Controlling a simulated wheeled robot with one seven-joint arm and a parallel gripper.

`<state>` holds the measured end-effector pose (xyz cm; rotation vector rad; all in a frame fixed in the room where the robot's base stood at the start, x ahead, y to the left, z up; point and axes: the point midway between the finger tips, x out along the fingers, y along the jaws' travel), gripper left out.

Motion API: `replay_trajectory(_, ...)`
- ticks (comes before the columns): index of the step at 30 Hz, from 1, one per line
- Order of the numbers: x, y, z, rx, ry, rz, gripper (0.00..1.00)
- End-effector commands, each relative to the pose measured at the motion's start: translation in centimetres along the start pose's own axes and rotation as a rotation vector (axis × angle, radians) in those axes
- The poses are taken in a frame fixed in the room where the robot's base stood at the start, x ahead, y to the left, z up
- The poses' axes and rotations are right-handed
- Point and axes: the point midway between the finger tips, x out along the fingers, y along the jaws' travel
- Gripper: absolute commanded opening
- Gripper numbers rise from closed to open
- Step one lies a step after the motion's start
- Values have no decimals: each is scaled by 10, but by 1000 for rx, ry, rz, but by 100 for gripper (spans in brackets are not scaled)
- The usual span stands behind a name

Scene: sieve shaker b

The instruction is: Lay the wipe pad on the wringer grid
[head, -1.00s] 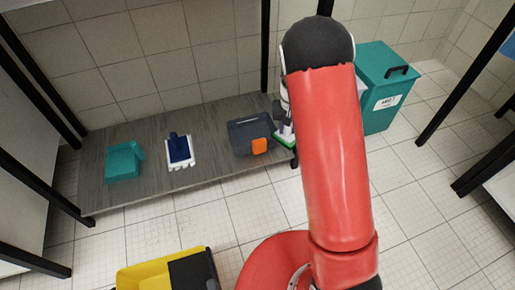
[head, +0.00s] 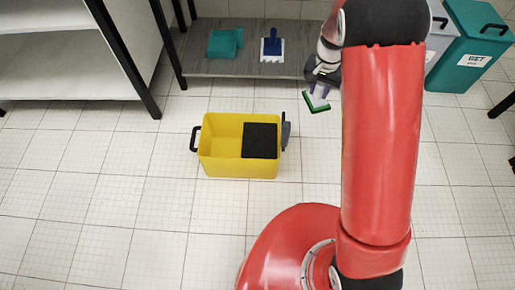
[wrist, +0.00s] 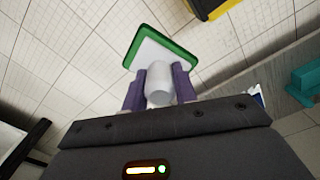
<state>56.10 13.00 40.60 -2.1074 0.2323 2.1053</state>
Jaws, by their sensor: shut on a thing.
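The wipe pad (wrist: 148,52) is a flat white plate with a green rim and a pale round grip. My gripper (wrist: 158,88) has its purple fingers shut on that grip. In the head view, the pad (head: 317,106) hangs tilted beneath my gripper (head: 319,88), in the air. The wringer grid (head: 260,141) is a black panel over the right part of the yellow bucket (head: 222,166). The gripper and pad are up and to the right of the grid in the picture, apart from it. The bucket's edge (wrist: 203,8) shows at the top of the wrist view.
A low grey shelf (head: 200,67) at the back holds a teal container (head: 224,43) and a blue-handled brush (head: 272,46). Teal (head: 468,55) and grey bins stand at the back right. A white rack (head: 70,80) stands left. The tiled floor around the bucket is clear.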

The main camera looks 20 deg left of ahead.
Motion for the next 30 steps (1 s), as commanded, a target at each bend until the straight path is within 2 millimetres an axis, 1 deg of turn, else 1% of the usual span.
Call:
replay_trajectory(1, 6, -30, 16, 29, 3, -1, 5)
replay_trajectory(3, 6, -63, 38, 98, 3, -1, 5)
replay_trajectory(6, 6, -102, 68, 186, 2, -2, 5)
replay_trajectory(9, 6, -129, 93, 257, 1, -1, 5)
replay_trajectory(10, 5, -134, 99, 273, 1, -1, 5)
replay_trajectory(12, 5, -144, 109, 304, 1, -1, 5)
replay_trajectory(14, 6, -148, 115, 320, 0, 0, 5)
replay_trajectory(17, 19, -151, 118, 333, -1, 3, 5)
replay_trajectory(20, 44, -150, 118, 334, -3, 4, 5)
replay_trajectory(27, 109, -150, 118, 332, -2, 4, 5)
replay_trajectory(30, 133, -150, 117, 332, -2, 3, 5)
